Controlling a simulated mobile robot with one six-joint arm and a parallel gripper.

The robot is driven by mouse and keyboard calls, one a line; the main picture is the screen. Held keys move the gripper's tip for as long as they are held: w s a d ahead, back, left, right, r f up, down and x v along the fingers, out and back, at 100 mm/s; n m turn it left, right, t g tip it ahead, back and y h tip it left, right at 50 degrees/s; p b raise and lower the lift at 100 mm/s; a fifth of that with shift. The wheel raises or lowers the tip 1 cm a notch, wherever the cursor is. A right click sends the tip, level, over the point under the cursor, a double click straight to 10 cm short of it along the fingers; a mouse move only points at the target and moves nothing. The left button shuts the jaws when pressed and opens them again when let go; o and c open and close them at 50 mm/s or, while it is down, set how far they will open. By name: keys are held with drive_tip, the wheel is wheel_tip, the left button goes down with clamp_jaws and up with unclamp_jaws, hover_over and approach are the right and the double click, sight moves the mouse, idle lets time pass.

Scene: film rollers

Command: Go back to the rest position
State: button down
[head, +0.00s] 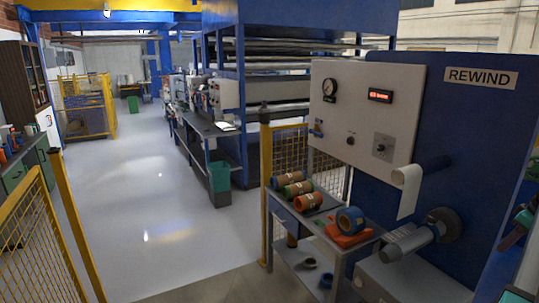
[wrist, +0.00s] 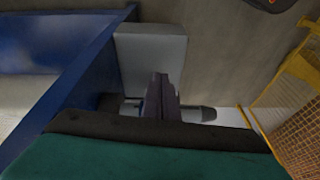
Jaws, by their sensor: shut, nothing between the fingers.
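My gripper (wrist: 163,88) shows in the wrist view as two dark fingers close together, shut with nothing between them. The teal and black body of my wrist fills the bottom of that view. Beyond the fingers are a pale grey box (wrist: 150,55) and a grey shaft (wrist: 200,113), partly hidden behind my gripper. The fingers appear apart from both, though depth is hard to judge. In the head view, parts of my teal and dark arm show at the right edge, cut off by the frame, beside the blue REWIND machine (head: 450,110).
The REWIND machine carries a grey shaft (head: 408,243) and a white web (head: 408,192). A cart (head: 325,240) holds several film rolls and an orange block with a blue roll (head: 350,220). Yellow fencing (head: 285,150) stands behind it. Open floor (head: 150,200) lies to the left.

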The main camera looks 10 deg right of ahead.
drive_tip(key=w+a+f+m+g+y+b, duration=0.1)
drive_tip(key=w+a+f, duration=0.3)
drive_tip(key=a+f, duration=0.55)
drive_tip(key=w+a+f+g+b, duration=0.1)
drive_tip(key=w+a+f, duration=0.5)
drive_tip(key=f, duration=0.6)
drive_tip(key=s+a+f+g+b, duration=0.1)
drive_tip(key=s+a+f+g, duration=0.1)
drive_tip(key=a+f, duration=1.25)
drive_tip(key=s+a+f+g+b, duration=0.1)
drive_tip(key=s+a+f+b, duration=0.15)
drive_tip(key=a+f, duration=1.15)
drive_tip(key=s+a+f+g+b, duration=0.1)
drive_tip(key=s+a+f, duration=0.3)
drive_tip(key=s+a, duration=0.4)
drive_tip(key=s+a+f+g+h+b, duration=0.1)
drive_tip(key=s+a+f, duration=0.4)
drive_tip(key=s+a, duration=0.3)
drive_tip(key=s+a+f+m+g+h+b, duration=0.1)
drive_tip(key=s+a+f+g, duration=0.1)
drive_tip(key=s+a+f, duration=0.3)
drive_tip(key=s+a, duration=0.3)
drive_tip(key=s, duration=0.2)
drive_tip(key=shift+s+a+f, duration=0.15)
drive_tip(key=shift+s+a, duration=0.05)
drive_tip(key=shift+a, duration=0.1)
drive_tip(key=shift+d, duration=0.15)
